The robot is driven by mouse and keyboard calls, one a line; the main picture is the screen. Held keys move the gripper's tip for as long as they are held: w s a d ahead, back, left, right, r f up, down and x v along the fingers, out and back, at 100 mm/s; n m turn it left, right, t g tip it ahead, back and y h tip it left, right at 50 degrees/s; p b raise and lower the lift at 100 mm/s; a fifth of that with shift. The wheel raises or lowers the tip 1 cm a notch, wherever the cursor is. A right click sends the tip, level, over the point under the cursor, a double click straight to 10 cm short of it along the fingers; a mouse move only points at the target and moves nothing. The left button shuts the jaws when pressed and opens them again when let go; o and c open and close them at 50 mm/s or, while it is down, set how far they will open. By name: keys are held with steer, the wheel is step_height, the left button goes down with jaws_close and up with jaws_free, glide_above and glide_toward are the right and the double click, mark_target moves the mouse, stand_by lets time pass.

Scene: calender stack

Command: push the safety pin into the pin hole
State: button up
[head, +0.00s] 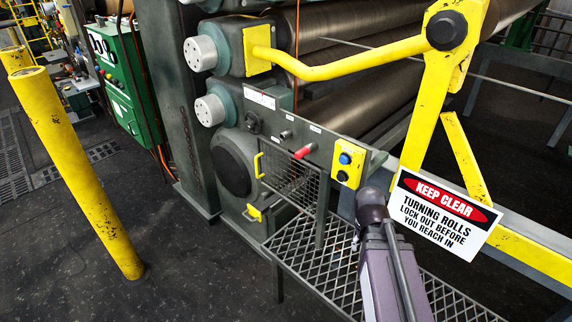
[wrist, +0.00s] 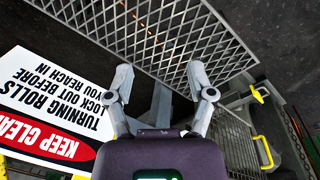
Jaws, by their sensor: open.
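My gripper (wrist: 160,80) is open and empty in the wrist view, its two fingers spread wide above a mesh step. In the head view only my arm shows, below the button box, and the fingers cannot be made out. A panel (head: 322,147) on the machine's front carries a red-handled part (head: 303,152) and a small grey knob (head: 285,135) with white labels. Which of these is the safety pin, I cannot tell. The pin hole is too small to make out. Neither fitting shows clearly in the wrist view.
A yellow button box (head: 348,163) sits at the panel's right end. A keep-clear sign (head: 444,214) hangs right of my arm and shows in the wrist view (wrist: 50,112). The mesh step (head: 330,262) lies below the panel. A yellow post (head: 80,170) stands left on open floor.

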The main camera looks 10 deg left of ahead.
mark_target(297, 156)
steer(key=w+a+r+n+t+h+b, duration=0.2)
steer(key=w+a+t+h, duration=0.15)
steer(key=w, duration=0.45)
steer(key=w+a+r+n+t+h+b, duration=0.25)
steer(key=w+a+h, duration=0.2)
steer(key=w, duration=0.25)
steer(key=w+a+r+n+t, duration=0.1)
steer(key=w+a+r+t, duration=0.1)
steer(key=a, duration=0.3)
steer(key=w+a+r+n+t+h+b, duration=0.1)
steer(key=w+a+r+n+t, duration=0.1)
steer(key=a, duration=0.4)
steer(key=w+a+r+n+t, duration=0.2)
steer(key=a+r+t, duration=0.1)
steer(key=a, duration=0.3)
steer(key=shift+w+r+n+t+h+b, duration=0.25)
steer(key=shift+w+t+h+b, duration=0.05)
steer(key=shift+t+b, duration=0.1)
steer(key=shift+w+d, duration=0.1)
steer(key=shift+x, duration=3.4)
